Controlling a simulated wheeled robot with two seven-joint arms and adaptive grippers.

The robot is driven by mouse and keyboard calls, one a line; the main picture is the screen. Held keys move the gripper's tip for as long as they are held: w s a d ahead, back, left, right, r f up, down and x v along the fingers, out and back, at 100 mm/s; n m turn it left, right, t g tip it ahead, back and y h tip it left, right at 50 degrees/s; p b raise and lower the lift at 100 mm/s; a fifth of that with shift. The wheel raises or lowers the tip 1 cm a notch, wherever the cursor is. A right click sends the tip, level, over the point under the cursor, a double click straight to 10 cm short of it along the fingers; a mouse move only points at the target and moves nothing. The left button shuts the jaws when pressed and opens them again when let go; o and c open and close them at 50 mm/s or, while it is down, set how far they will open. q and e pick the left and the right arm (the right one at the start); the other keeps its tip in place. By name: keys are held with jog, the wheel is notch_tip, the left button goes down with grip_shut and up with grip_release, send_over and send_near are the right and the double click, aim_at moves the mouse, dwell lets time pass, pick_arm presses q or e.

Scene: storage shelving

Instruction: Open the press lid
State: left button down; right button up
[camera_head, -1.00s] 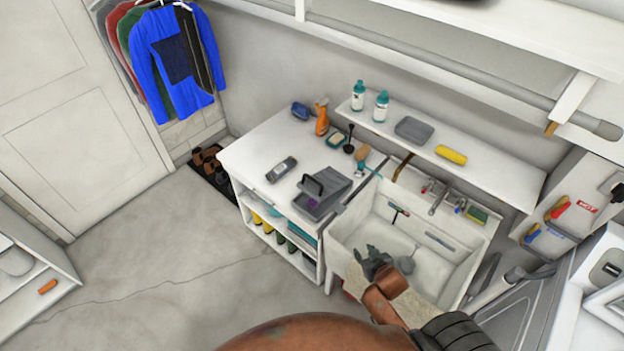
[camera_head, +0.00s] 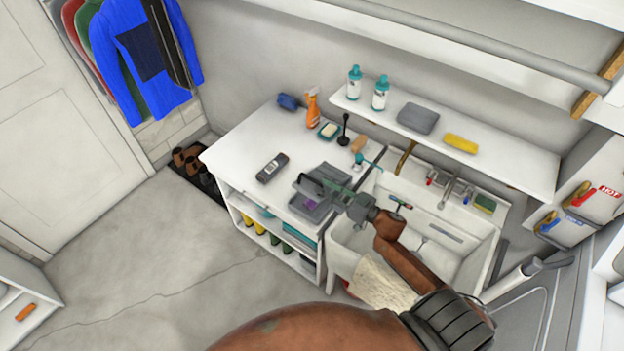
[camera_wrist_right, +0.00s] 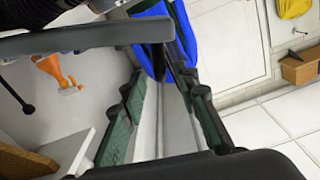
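The grey press (camera_head: 328,174) sits on the white counter, left of the sink. It has a flat grey panel at the back, a dark handle bar at its left and a purple patch (camera_head: 311,203) in its front part. How far its lid stands open is hard to tell. My right gripper (camera_head: 331,188) is over the press, its fingers overlapping the press in the head view. In the right wrist view its two green-padded fingers (camera_wrist_right: 163,110) are apart, with nothing visible between them. A grey bar (camera_wrist_right: 110,39) crosses above the fingers there; contact is unclear. My left gripper is out of view.
A dark handheld device (camera_head: 272,167) lies left of the press. An orange spray bottle (camera_head: 312,110), a soap dish (camera_head: 328,130) and a black plunger-like tool (camera_head: 344,132) stand behind it. The sink (camera_head: 470,262) is at right, below a shelf (camera_head: 500,172) with bottles.

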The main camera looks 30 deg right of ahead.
aim_at(319, 183)
jog(key=x, duration=0.5)
jog(key=shift+w+a, duration=0.15)
jog(key=shift+w, duration=0.2)
jog(key=shift+c, duration=0.3)
grip_shut()
